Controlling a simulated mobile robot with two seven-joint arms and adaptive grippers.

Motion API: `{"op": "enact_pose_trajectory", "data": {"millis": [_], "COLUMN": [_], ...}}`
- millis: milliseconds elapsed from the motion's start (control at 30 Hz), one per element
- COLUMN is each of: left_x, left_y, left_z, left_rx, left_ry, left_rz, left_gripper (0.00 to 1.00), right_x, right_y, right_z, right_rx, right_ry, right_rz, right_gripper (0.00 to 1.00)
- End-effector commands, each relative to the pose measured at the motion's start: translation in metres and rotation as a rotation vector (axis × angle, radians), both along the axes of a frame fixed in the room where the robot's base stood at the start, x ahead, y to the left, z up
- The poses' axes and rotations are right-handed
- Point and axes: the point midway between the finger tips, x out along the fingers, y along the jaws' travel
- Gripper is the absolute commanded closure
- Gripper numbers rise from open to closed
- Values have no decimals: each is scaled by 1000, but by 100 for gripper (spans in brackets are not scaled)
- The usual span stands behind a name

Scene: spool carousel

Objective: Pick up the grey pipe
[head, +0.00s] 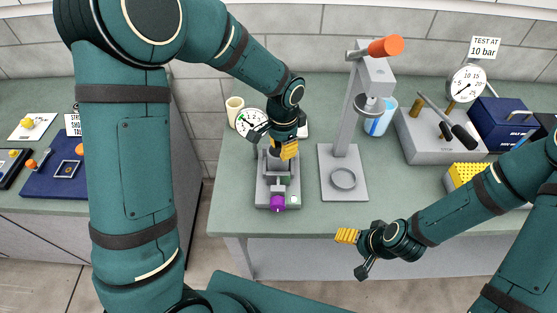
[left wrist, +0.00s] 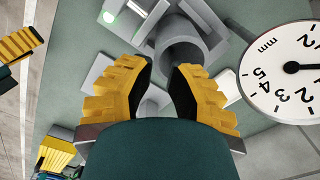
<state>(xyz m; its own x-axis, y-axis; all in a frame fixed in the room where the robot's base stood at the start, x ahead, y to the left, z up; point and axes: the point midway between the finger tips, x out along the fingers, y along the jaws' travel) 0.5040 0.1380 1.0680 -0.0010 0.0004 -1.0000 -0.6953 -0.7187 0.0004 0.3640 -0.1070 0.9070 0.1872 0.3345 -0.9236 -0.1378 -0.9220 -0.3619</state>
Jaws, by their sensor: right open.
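The grey pipe (left wrist: 180,45) shows in the left wrist view as a dark grey cylinder standing in a light grey fixture. In the head view the fixture (head: 266,188) has a purple knob (head: 278,203) at its front, and my gripper partly hides the pipe. My left gripper (left wrist: 158,70) is open, its yellow-padded fingers apart, with the pipe just past the fingertips. It also shows in the head view (head: 272,145), pointing down above the fixture. Whether a finger touches the pipe I cannot tell. My right gripper (head: 350,254) is open and empty in front of the bench edge.
A grey press (head: 343,150) with an orange handle stands right of the fixture. A dial (head: 250,123) and a beige cup (head: 234,108) are behind left. A grey test block (head: 425,140) with a gauge and a blue box (head: 500,122) are farther right. Bench left of the fixture is clear.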

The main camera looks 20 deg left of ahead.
Motion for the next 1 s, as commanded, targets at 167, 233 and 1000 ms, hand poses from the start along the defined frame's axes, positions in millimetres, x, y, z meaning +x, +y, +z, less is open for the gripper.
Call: {"op": "enact_pose_trajectory", "data": {"millis": [167, 233, 1000], "left_x": [0, 0, 1], "left_y": [0, 0, -1], "left_z": [-13, -17, -64], "left_rx": [-1, 0, -1], "left_ry": [1, 1, -1], "left_rz": [1, 1, 1], "left_gripper": [85, 85, 100], "right_x": [0, 0, 0], "right_y": [0, 0, 0], "right_z": [0, 0, 2], "right_rx": [0, 0, 0], "right_ry": [0, 0, 0], "right_rz": [0, 0, 1], "right_gripper": [25, 25, 25]}}
